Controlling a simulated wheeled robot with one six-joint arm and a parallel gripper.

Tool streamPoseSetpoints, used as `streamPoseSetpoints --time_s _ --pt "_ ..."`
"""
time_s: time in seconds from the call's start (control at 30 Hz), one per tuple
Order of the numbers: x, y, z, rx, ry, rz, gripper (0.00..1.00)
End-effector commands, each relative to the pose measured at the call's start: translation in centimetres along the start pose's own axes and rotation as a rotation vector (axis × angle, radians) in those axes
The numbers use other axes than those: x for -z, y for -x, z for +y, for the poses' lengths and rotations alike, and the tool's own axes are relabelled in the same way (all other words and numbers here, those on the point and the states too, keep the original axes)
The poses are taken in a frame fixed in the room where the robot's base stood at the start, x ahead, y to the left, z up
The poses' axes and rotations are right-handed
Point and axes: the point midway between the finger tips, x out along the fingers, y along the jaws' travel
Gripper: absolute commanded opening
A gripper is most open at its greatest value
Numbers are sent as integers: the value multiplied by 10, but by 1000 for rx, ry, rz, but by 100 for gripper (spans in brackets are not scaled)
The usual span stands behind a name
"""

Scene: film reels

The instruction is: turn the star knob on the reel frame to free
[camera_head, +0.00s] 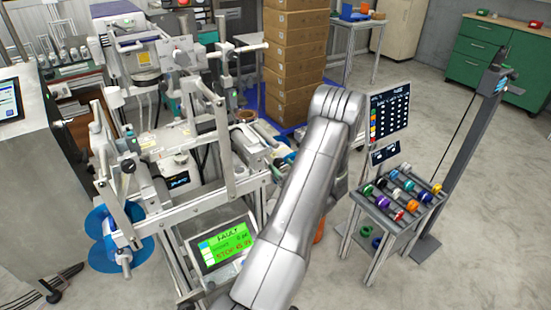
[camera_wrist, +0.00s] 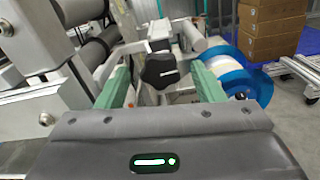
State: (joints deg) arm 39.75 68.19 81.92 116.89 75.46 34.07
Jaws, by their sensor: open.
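The black star knob (camera_wrist: 160,72) shows in the wrist view, ahead of my gripper (camera_wrist: 160,80) and in line with the gap between its green fingers. My gripper is open, with one finger to the knob's left and one to its right. I cannot tell whether the fingertips reach alongside the knob or stop short of it. Grey metal parts of the reel frame (camera_wrist: 38,40) stand at the left. In the head view my arm hides the knob and my gripper.
A white roll with blue flanges (camera_wrist: 246,78) is close to the right finger. In the head view a green screen (camera_head: 226,243) reads FAULT. A small rack (camera_head: 388,213) of coloured spools stands right of my arm, and stacked cartons (camera_head: 294,62) stand behind. Open floor lies at the right.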

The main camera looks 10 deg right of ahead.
Motion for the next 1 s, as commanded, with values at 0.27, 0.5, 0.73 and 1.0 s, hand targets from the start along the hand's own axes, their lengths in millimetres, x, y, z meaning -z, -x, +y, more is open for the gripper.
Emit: streamPoseSetpoints --time_s 0.27,0.5,0.73,1.0 --pt "0 -42 0 -1 1 0 62" --pt "0 -50 0 0 0 1 62" --pt "0 -50 0 0 0 1 52" --pt "0 -50 0 0 1 1 17"
